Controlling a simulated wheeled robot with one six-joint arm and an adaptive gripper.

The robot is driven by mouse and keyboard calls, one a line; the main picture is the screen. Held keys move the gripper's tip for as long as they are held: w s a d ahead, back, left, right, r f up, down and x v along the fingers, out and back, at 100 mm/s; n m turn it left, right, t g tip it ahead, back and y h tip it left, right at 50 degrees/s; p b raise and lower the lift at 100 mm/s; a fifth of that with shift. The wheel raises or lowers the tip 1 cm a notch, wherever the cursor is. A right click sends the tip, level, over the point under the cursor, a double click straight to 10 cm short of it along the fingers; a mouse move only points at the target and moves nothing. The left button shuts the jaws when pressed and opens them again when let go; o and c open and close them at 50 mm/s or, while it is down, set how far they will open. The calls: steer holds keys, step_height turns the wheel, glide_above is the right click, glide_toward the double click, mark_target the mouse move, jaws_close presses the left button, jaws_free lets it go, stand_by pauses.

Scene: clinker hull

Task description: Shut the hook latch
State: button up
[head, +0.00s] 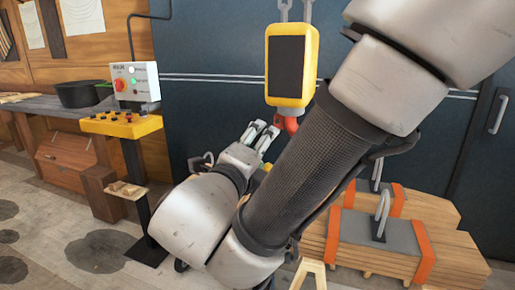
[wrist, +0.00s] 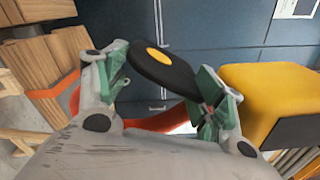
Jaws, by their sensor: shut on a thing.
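A yellow hanging unit with a dark face (head: 291,101) hangs from a chain in the head view, with a red-orange hook (head: 289,124) below it. My gripper (head: 263,136) is at the hook's left side, and my arm hides the hook's lower part. In the wrist view, a black rounded piece with a yellow spot (wrist: 178,74) lies between the fingers of my gripper (wrist: 160,90); it looks like the hook's latch. My gripper is shut on it. Part of the orange hook (wrist: 157,122) shows behind the fingers. I cannot tell how far the latch stands from the hook tip.
A control post with a yellow panel (head: 120,125) and a white button box (head: 134,82) stands to the left. A strapped timber stack (head: 385,250) with a metal lifting loop lies low at the right. A dark blue wall (head: 210,60) is behind. A workbench (head: 50,104) is at the far left.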

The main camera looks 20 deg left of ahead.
steer(key=shift+f, duration=0.15)
steer(key=o, duration=1.7)
steer(key=shift+c, duration=0.2)
steer(key=s, duration=1.2)
steer(key=shift+a, duration=0.45)
